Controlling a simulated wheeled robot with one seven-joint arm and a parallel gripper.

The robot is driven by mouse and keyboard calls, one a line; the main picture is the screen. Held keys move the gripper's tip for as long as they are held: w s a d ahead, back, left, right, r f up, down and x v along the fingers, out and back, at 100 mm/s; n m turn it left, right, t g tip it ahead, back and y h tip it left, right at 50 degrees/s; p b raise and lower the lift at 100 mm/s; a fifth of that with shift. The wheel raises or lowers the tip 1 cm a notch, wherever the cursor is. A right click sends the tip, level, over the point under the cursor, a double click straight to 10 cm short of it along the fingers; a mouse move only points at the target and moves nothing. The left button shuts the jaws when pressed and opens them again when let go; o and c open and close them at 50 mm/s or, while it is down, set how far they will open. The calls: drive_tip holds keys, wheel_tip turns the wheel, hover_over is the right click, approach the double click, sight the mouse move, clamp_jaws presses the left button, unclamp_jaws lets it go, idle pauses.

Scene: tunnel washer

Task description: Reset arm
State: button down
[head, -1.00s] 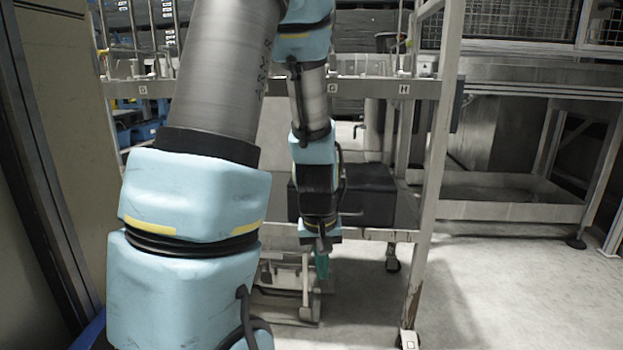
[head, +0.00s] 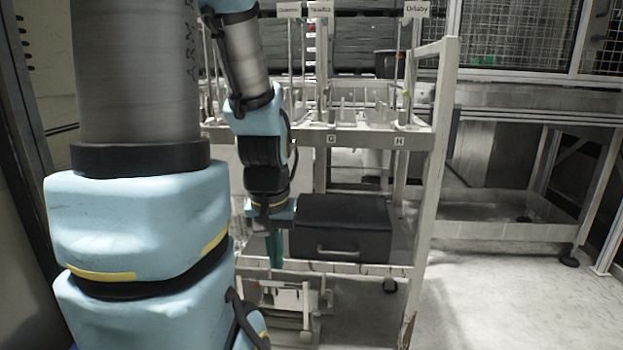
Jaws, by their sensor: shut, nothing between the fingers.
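My arm, blue and grey, fills the left of the head view and reaches forward to the white rack (head: 445,150). My gripper (head: 275,262) hangs at the arm's end, pointing down, with its green fingers together and nothing between them. It is in front of the rack's lower shelf, just left of a black case (head: 342,228) in this view. I cannot tell how far it is from the case or the shelf edge.
The rack's upper rail bears letter labels, with G (head: 331,139) and H (head: 400,141) readable. A metal table with a lower tray (head: 490,206) stands at the right. The floor (head: 500,300) at the front right is clear.

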wheel_tip(320, 180, up, 27)
drive_tip(key=p, duration=2.4)
drive_tip(key=shift+p, duration=0.3)
